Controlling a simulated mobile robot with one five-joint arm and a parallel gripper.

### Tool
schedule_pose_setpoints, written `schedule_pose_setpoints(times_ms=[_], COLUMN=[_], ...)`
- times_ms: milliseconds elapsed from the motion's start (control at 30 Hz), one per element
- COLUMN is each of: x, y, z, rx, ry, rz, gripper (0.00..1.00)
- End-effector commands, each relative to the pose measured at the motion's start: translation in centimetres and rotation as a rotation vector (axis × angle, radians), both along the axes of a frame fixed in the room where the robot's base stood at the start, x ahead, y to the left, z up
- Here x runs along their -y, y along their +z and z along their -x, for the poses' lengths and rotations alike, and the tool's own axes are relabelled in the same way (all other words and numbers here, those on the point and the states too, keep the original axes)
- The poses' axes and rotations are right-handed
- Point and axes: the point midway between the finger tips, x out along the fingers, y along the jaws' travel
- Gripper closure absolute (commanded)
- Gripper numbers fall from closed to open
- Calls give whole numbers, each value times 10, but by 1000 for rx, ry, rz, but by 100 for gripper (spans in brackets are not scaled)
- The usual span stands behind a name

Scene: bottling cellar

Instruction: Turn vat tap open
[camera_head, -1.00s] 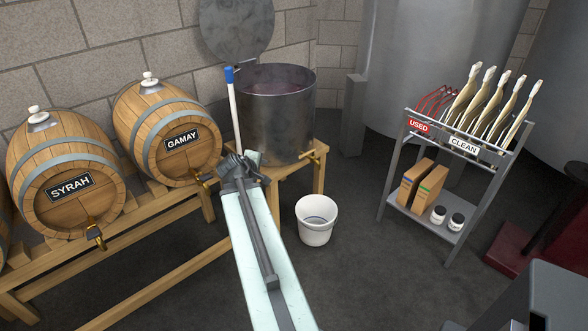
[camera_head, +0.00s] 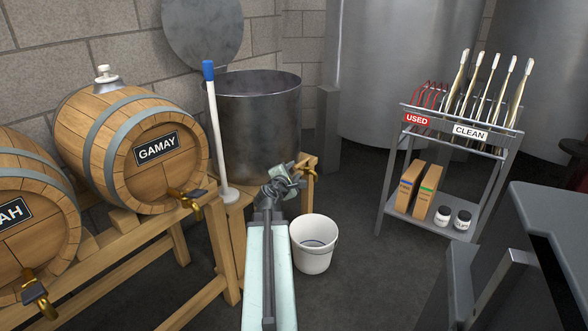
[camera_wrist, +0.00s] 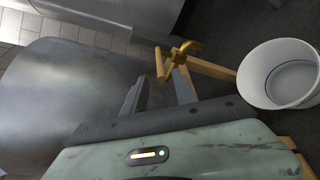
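The steel vat (camera_head: 250,125) stands on a wooden stand at the back, beside the Gamay barrel. Its brass-coloured tap (camera_head: 311,172) sticks out low on the right side, partly behind my gripper (camera_head: 285,178). In the wrist view the tap (camera_wrist: 182,55) lies just past the tips of my gripper (camera_wrist: 160,76), whose fingers are apart with nothing held. The tap's pale bar shows upright in the gap's line of sight. Whether the fingers touch it I cannot tell. The vat's curved wall (camera_wrist: 60,90) fills the left of the wrist view.
A white bucket (camera_head: 312,258) stands on the floor right of my arm, below the tap. The Gamay barrel (camera_head: 135,150) and a blue-topped rod (camera_head: 214,125) are to the left. A grey rack (camera_head: 415,165) stands right. Dark floor is clear between bucket and rack.

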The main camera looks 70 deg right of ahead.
Motion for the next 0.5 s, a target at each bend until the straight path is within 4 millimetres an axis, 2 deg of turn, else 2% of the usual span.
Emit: schedule_pose_setpoints(times_ms=[300, 400, 500], x=[56, 67, 70], y=[-14, -16, -16], z=[-6, -6, -6], rx=[1, 3, 3], ry=[-1, 0, 0], rz=[-1, -1, -1], gripper=[66, 66, 66])
